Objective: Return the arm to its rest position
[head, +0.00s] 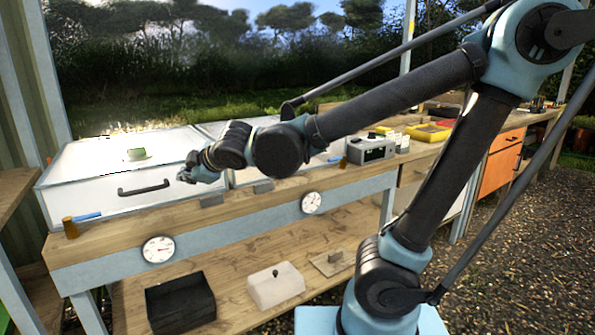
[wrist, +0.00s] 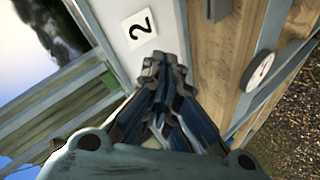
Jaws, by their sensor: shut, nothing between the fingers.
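My arm reaches from the lower right across to the left in the head view. My gripper (head: 187,174) is in front of the left white cabinet (head: 75,190), to the right of its dark handle (head: 144,189). In the wrist view my gripper (wrist: 160,68) is shut with its fingers together and empty. A white label with a 2 (wrist: 140,27) shows on a pale surface just beyond the fingertips. I cannot tell whether the fingers touch that surface.
The wooden bench (head: 110,234) carries a blue-handled tool (head: 84,216) and a grey device (head: 371,149). Two dials (head: 158,249) sit on its front. A black bin (head: 180,303) and a white lidded box (head: 276,286) stand on the lower shelf. Gravel (head: 520,250) lies open at right.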

